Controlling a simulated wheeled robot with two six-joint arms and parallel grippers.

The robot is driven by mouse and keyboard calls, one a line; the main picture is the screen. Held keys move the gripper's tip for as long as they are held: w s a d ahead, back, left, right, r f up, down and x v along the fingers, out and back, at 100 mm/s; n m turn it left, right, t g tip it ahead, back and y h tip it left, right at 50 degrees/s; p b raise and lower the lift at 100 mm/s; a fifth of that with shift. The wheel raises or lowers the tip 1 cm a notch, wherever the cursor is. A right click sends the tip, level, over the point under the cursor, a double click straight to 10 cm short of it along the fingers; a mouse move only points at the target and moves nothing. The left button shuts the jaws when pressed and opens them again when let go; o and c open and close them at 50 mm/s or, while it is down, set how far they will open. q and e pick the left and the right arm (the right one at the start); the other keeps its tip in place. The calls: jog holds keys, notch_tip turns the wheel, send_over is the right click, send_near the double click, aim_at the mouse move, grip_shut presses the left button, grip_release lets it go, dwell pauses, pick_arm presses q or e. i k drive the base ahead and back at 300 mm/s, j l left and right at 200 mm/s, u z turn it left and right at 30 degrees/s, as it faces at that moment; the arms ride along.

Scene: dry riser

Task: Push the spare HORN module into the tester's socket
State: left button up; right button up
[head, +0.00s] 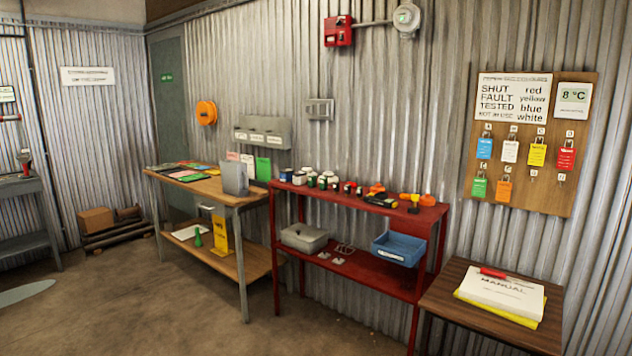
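I cannot pick out the spare HORN module or the tester's socket for certain in the head view. Small white, green and red items (312,179) stand in a row on top of the red shelf unit (425,212), too small to read. A grey upright object (234,178) stands on the wooden workbench (215,190); I cannot tell what it is. Neither of my grippers is in view.
The red shelf holds orange tools (376,189), a grey bin (303,237) and a blue bin (398,248). A small table (455,290) at front right carries a manual (503,293). A tag board (528,145) hangs above. The floor (170,310) at front left is clear.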

aim_at(381, 199)
jog(key=i+z, duration=0.2)
jog(key=i, duration=0.35)
jog(key=i+z, duration=0.15)
jog(key=i, duration=0.4)
jog(key=i+j+z, duration=0.2)
jog(key=i, duration=0.35)
